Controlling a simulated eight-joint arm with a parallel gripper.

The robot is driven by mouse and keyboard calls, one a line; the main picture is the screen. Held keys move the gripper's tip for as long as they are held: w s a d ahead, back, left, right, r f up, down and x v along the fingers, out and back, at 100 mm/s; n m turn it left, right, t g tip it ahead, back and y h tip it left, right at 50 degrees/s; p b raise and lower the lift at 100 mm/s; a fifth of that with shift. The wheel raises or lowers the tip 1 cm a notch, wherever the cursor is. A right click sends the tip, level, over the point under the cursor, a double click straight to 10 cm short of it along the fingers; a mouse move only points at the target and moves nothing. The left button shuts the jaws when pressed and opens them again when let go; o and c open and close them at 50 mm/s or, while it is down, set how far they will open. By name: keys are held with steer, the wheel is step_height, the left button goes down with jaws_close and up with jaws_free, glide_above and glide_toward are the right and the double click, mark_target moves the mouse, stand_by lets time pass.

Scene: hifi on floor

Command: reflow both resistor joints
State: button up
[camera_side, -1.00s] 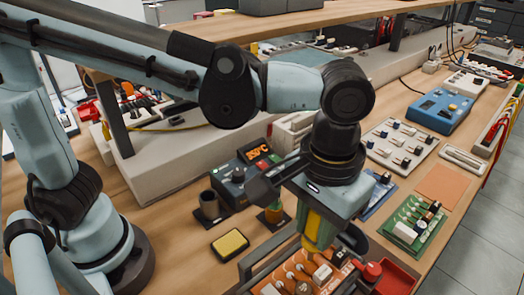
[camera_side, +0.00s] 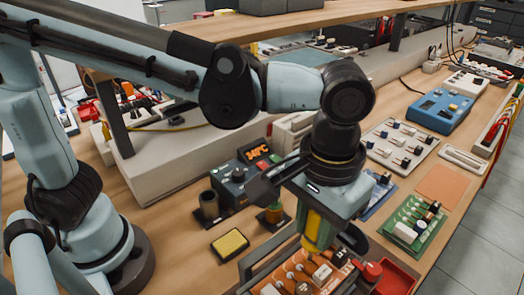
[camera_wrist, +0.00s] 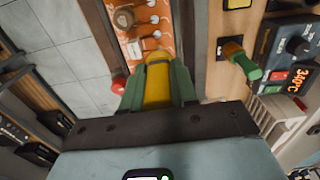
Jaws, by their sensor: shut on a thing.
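My gripper (camera_side: 316,236) is shut on a yellow-handled tool (camera_wrist: 158,82), apparently the soldering iron, between its green fingers. The tool points down at the orange circuit board (camera_side: 292,268). Its tip is hidden in the side view, and I cannot tell whether it touches a joint. The board also shows in the wrist view (camera_wrist: 131,34), with round pale pads and small parts on it. I cannot make out which part is the resistor. The soldering station (camera_side: 236,181) has a lit orange display, which appears to read 340°C in the wrist view (camera_wrist: 299,80).
A dark cup-like stand (camera_side: 209,206) and a yellow sponge (camera_side: 230,244) lie left of my gripper. A green-topped item (camera_wrist: 243,66) stands near the station. A red tray (camera_side: 398,280) and a green board (camera_side: 414,224) are to the right. The shelf edge runs behind.

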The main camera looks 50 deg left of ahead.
stand_by(0.4)
steer(key=shift+r, duration=2.25)
